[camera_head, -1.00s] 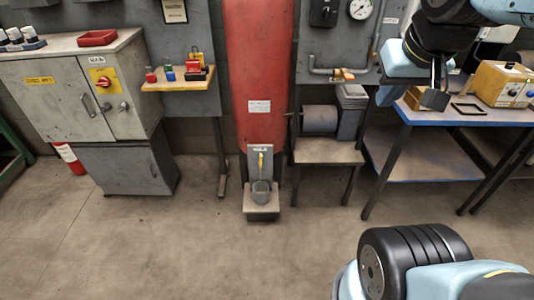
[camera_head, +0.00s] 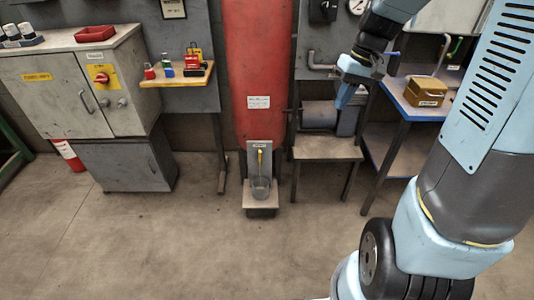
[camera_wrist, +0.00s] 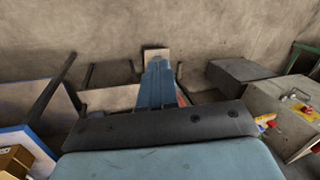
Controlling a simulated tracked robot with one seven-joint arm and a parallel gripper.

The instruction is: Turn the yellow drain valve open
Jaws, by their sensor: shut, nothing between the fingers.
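The yellow drain valve (camera_head: 260,157) is small, in front of a grey plate at the foot of the tall red tank (camera_head: 259,70). Its handle looks upright, but finer detail is too small to tell. In the wrist view my gripper (camera_wrist: 158,66) points toward the pale stand top (camera_wrist: 155,53); I cannot make out the valve there.
A small table (camera_head: 328,148) stands right of the tank, and a blue-edged bench (camera_head: 425,112) with a wooden box (camera_head: 425,91) is farther right. A grey cabinet (camera_head: 55,97) and a yellow shelf (camera_head: 178,78) are left. The floor in front is clear.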

